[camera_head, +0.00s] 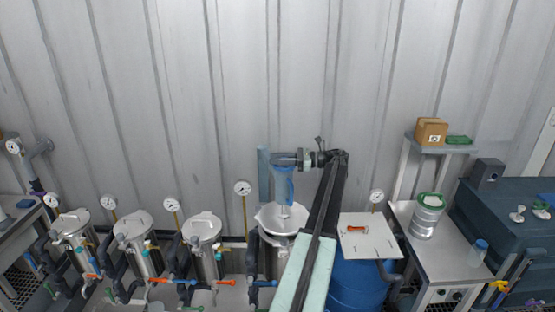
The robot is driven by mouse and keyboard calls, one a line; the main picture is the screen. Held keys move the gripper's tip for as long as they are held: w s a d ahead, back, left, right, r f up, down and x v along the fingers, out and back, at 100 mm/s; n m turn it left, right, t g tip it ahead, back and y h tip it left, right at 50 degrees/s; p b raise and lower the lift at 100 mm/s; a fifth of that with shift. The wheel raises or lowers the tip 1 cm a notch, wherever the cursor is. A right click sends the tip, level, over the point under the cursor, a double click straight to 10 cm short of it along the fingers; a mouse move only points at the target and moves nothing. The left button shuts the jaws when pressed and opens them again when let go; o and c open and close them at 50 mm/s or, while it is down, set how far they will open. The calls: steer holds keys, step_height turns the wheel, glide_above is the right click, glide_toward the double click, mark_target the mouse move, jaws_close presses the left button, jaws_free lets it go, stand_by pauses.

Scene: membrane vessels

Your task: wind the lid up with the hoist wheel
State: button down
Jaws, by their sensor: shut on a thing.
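The hoist post (263,176) is a blue-grey upright behind the fourth vessel from the left. A blue fitting (283,188) hangs beside it, above the vessel. The hoist wheel (284,161) appears as a small dark blue part at its top, seen nearly edge-on. My gripper (299,159) reaches in from the right and is shut on the hoist wheel; the jaws are small and partly hidden. The pale round lid (273,221) is at the vessel's top, below the blue fitting. I cannot tell how far it is raised. My arm covers the vessel's right side.
Several steel vessels, including one (203,228) with its lid on, stand to the left with gauges and pipes. A blue barrel (359,279) under a pale board (368,238) is right of my arm. A bench (437,246) holds a steel canister (428,217). The wall above is bare.

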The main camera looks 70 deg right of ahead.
steer(key=shift+a+n+g+y, duration=0.15)
steer(key=shift+n+g+y, duration=0.45)
steer(key=shift+n+y, duration=0.5)
steer(key=shift+y, duration=0.4)
steer(key=c, duration=1.1)
jaws_free()
steer(key=shift+c, duration=0.2)
